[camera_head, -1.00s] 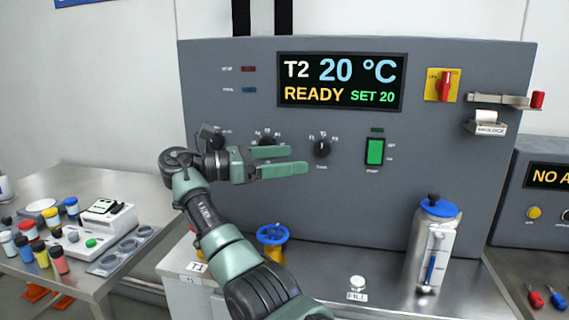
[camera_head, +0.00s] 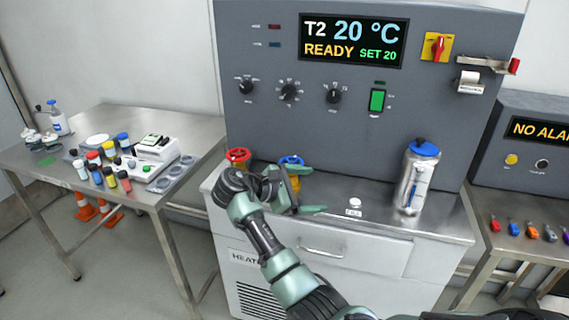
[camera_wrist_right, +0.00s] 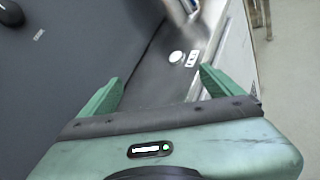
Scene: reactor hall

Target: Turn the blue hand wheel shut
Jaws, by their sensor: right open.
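The blue hand wheel (camera_head: 291,160) sits on a yellow valve body at the front left of the heater bench, below the control panel. My right gripper (camera_head: 314,190) is open and empty, just in front of and slightly right of the wheel. The gripper partly covers the valve body; I cannot tell whether it touches it. In the right wrist view the open jaws (camera_wrist_right: 160,78) have nothing between them, and the blue wheel does not show there. My left gripper is not in view.
A red hand wheel (camera_head: 238,155) stands close left of the blue one. A white FILL button (camera_head: 354,202) and a steel flask with a blue lid (camera_head: 423,150) stand to the right. The dark control panel (camera_head: 450,110) rises behind. The bench between button and flask is clear.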

